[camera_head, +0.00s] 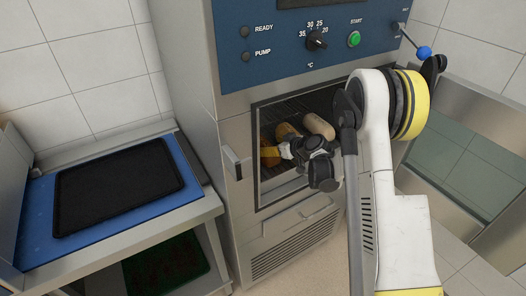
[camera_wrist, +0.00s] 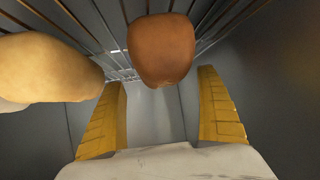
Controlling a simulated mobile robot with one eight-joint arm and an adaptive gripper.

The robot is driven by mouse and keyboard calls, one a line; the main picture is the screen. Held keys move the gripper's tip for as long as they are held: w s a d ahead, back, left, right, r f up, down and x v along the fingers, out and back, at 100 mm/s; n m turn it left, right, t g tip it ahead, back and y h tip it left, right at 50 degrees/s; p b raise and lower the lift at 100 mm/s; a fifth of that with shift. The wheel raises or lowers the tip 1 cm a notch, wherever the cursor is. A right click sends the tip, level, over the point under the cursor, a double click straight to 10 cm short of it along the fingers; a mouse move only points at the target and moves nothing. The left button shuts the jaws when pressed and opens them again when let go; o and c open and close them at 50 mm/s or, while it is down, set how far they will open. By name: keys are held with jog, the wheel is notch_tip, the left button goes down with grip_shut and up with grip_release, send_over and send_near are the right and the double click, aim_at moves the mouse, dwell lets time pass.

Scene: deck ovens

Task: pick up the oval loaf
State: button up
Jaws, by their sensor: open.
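Three loaves lie on the wire rack inside the open chamber. I cannot tell for sure which is called the oval loaf. My gripper (camera_head: 271,145) reaches into the chamber and partly hides the brown loaf. In the wrist view, my gripper (camera_wrist: 162,90) is open with nothing between its yellow fingers. The brown loaf (camera_wrist: 161,48) is just beyond the gap; the golden loaf (camera_wrist: 48,68) is beside the left finger.
The chamber's metal walls and frame (camera_head: 252,165) close around my gripper. An open door (camera_head: 470,165) stands to the right. A black tray (camera_head: 118,184) lies on a blue surface (camera_head: 38,222) at the left. A control panel (camera_head: 300,40) is above the opening.

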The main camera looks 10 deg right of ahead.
aim_at(263, 145)
jog(key=x, duration=0.3)
jog(key=shift+w+a+f+b, duration=0.15)
jog(key=shift+b, duration=0.2)
jog(key=c, duration=1.5)
